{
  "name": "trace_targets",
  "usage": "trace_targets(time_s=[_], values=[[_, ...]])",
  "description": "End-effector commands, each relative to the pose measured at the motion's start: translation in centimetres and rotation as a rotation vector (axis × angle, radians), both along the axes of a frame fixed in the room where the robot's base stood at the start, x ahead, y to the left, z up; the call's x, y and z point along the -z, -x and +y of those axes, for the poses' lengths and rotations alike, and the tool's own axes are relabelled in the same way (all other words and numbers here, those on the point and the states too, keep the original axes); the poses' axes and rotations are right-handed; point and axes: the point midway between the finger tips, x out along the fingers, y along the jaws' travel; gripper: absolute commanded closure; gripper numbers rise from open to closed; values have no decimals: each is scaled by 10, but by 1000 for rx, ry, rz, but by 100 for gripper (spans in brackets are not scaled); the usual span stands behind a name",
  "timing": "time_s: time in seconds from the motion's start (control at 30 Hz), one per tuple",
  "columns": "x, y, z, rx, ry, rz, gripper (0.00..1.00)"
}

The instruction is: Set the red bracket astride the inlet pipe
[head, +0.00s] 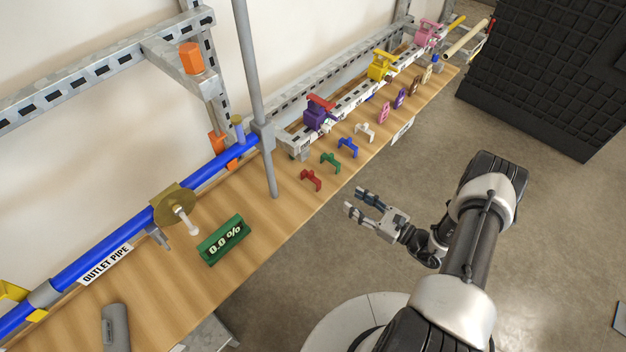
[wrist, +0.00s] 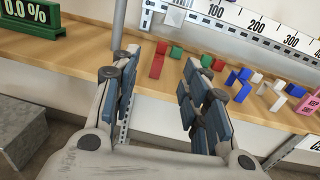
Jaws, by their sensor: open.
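The red bracket (head: 311,180) stands on the wooden bench top near its front edge, at the near end of a row of small coloured brackets. It also shows in the wrist view (wrist: 157,66), between and beyond my fingers. My gripper (head: 356,201) is open and empty, out over the floor in front of the bench, apart from the bracket. A blue pipe (head: 87,255) at the left carries the label OUTLET PIPE. No label for the inlet pipe is readable; a cream pipe (head: 466,40) lies at the far end, and I cannot tell whether it is the inlet.
Green (head: 330,162), blue (head: 348,148) and white (head: 366,132) brackets stand beyond the red one. A grey upright post (head: 256,100) rises near it. A slotted rail with purple (head: 316,118), yellow and pink clamps runs behind. A green display (head: 222,241) reads 0.0 %.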

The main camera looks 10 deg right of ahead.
Motion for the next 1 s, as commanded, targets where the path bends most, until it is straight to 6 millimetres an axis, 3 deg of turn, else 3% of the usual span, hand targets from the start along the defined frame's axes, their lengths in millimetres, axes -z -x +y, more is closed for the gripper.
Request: trace_targets(time_s=[0.17,0.7,1.0], values=[[18,2,-4,63,-31,14,58],[19,-81,58,60,-30,13,58],[19,-100,73,61,-31,13,58]])
